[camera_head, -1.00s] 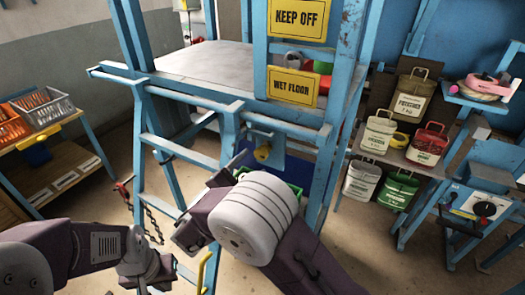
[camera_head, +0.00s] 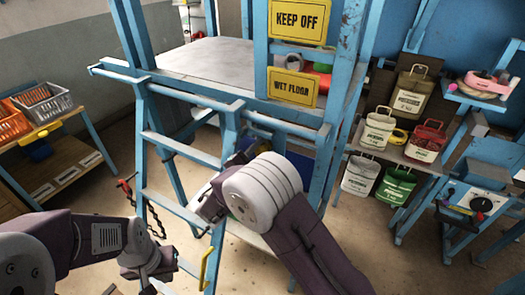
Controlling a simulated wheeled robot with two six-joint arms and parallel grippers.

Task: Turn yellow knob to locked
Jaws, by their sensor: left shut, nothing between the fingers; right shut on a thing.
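The yellow knob is hidden now behind my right wrist, on the blue frame under the platform. My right gripper (camera_head: 246,153) is up against that spot, mostly covered by its own arm. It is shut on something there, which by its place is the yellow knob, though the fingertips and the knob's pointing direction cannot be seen. My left gripper (camera_head: 152,284) is low at the left, near the bottom edge and partly cut off. It is shut and empty, apart from the blue ladder (camera_head: 172,205).
Yellow signs (camera_head: 293,87) hang above the knob's place. A side table (camera_head: 65,165) with crates stands at the left. A chain (camera_head: 154,222) hangs by the ladder.

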